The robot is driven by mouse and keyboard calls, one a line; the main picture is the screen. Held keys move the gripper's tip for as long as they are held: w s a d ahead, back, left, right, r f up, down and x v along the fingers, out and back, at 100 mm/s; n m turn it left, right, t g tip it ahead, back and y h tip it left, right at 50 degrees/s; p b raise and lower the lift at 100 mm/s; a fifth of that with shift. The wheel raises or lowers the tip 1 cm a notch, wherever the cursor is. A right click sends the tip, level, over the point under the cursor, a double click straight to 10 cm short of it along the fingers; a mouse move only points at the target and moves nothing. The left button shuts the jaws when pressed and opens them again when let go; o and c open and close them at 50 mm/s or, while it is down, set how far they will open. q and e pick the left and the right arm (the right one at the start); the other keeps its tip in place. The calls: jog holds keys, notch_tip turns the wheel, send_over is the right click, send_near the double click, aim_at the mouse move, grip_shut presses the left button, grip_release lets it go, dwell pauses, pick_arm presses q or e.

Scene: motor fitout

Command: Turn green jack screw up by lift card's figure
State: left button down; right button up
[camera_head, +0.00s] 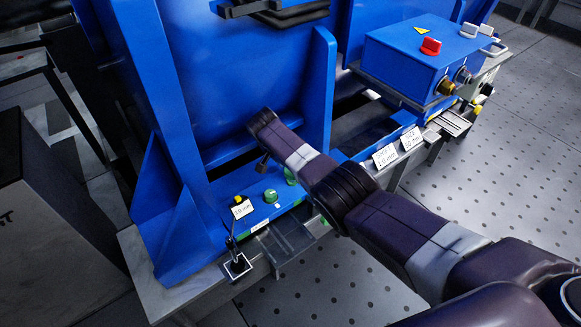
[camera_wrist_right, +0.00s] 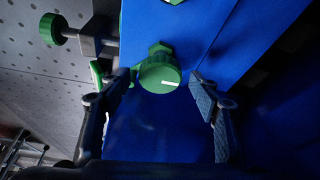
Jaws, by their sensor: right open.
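A round green screw knob (camera_wrist_right: 160,74) with a white mark line stands on a blue plate in the right wrist view. My right gripper (camera_wrist_right: 162,80) is open, with one finger on either side of the knob and a visible gap at the right finger. In the head view, two green knobs (camera_head: 270,196) sit low on the blue machine, close to my right gripper (camera_head: 263,164). Two white cards stand on the ledge at right, a nearer card (camera_head: 385,156) and a farther card (camera_head: 411,139); their small print shows figures in mm. My left gripper is out of view.
A second green knob (camera_wrist_right: 50,29) on a metal screw is at the upper left of the right wrist view. A small card (camera_head: 242,209) and a thin post on a square base (camera_head: 237,266) stand beside the knobs. A blue control box (camera_head: 405,62) with a red button is at right.

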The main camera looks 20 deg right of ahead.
jog(key=shift+r, duration=0.1)
jog(key=v, duration=1.1)
jog(key=shift+a+r, duration=0.15)
jog(key=shift+r, duration=0.2)
jog(key=shift+s, duration=0.1)
dwell(1.2)
